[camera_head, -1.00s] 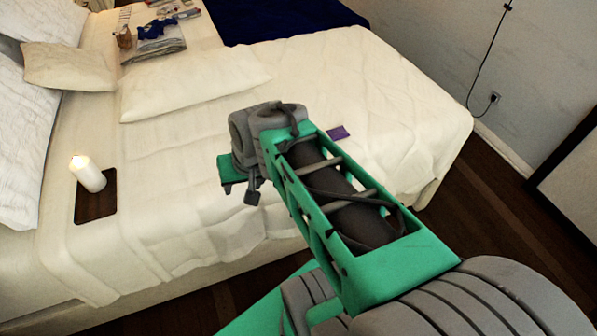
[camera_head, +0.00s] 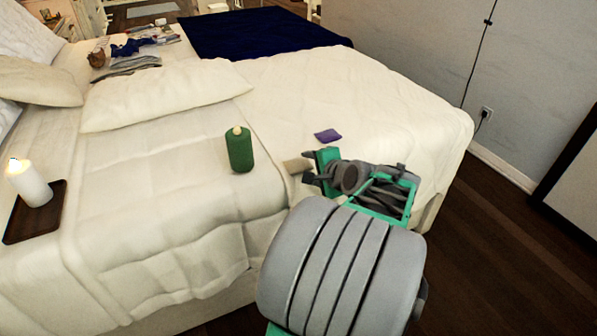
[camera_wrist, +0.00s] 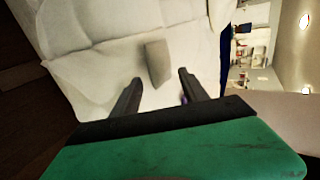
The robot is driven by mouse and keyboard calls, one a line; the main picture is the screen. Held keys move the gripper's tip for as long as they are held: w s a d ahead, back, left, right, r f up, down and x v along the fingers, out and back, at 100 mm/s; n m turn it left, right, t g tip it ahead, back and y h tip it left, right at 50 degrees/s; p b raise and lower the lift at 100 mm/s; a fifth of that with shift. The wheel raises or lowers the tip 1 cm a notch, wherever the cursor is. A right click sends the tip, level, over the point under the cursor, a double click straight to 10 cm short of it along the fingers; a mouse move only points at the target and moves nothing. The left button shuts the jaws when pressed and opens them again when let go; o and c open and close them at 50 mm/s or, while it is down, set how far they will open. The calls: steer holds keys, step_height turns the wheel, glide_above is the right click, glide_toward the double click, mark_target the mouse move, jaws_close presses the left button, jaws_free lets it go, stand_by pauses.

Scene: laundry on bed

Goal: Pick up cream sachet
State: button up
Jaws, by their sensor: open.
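The cream sachet (camera_head: 297,165) is a small beige packet lying on the white bed cover, just left of my gripper (camera_head: 308,171) in the head view. In the wrist view the cream sachet (camera_wrist: 158,62) lies just beyond the fingertips, roughly between their lines. My gripper (camera_wrist: 160,78) is open and empty, with its two dark fingers apart. I cannot tell how high the fingertips are above the bed.
A purple packet (camera_head: 328,136) lies on the bed behind my gripper. A white candle (camera_head: 29,184) stands on a dark tray (camera_head: 47,222) at far left. Pillows and a navy blanket (camera_head: 262,33) lie farther back.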

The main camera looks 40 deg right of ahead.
steer(key=shift+x, duration=0.85)
jaws_close()
